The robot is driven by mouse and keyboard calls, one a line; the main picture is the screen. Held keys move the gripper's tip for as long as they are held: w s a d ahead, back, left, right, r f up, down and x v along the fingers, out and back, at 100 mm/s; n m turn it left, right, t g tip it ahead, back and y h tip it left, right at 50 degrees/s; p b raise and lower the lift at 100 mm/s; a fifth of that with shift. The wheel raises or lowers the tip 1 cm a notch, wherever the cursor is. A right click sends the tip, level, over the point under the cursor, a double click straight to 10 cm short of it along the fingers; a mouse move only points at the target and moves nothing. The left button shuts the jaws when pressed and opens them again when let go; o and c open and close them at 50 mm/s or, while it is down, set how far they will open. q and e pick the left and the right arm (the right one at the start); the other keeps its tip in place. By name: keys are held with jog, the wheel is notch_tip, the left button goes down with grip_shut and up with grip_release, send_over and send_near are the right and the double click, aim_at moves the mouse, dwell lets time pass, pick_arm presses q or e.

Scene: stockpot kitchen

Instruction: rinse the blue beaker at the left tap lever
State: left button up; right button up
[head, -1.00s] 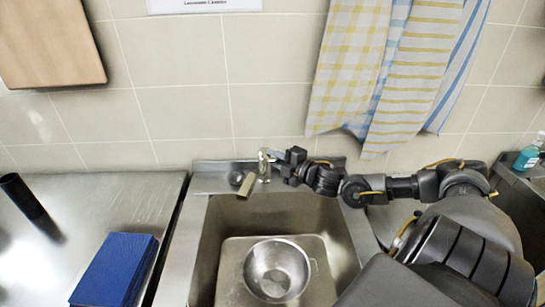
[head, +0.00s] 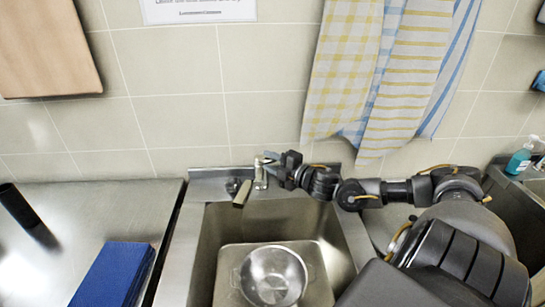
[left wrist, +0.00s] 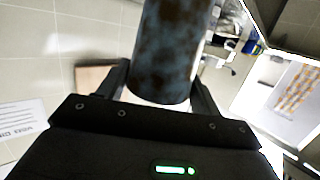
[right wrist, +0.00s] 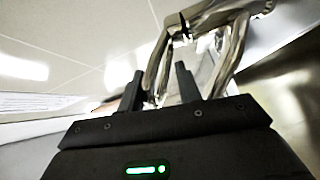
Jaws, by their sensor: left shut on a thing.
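The blue beaker (left wrist: 165,50) fills the upper middle of the left wrist view. It is a dull blue cylinder with brown stains. My left gripper (left wrist: 165,92) is shut on it, one finger on each side; this gripper and the beaker are outside the head view. My right gripper (head: 275,165) is at the tap's upper end. In the right wrist view its fingers (right wrist: 160,85) are apart, close to the chrome pipes (right wrist: 230,55). Whether they touch the lever is unclear.
The sink (head: 222,222) holds a metal bowl (head: 272,275) on a tray-like base (head: 228,268). A blue block-like item (head: 112,275) and a dark cylinder (head: 18,207) are on the left counter (head: 110,205). Towels (head: 390,80) hang behind my right arm. A soap bottle (head: 522,160) stands far right.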

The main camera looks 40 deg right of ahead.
pick_arm(q)
jog(key=shift+f, duration=0.2)
pick_arm(e)
jog(key=shift+s+d+f, duration=0.1)
jog(key=shift+s+f, duration=0.1)
jog(key=shift+s, duration=0.4)
pick_arm(q)
jog(key=shift+r+p, duration=0.3)
jog(key=shift+r, duration=0.15)
pick_arm(e)
jog(key=s+r, duration=0.1)
jog(key=s, duration=0.9)
jog(key=shift+s+d+r, duration=0.25)
jog(key=shift+s+d, duration=0.05)
jog(key=shift+d, duration=0.15)
jog(key=shift+c, duration=0.4)
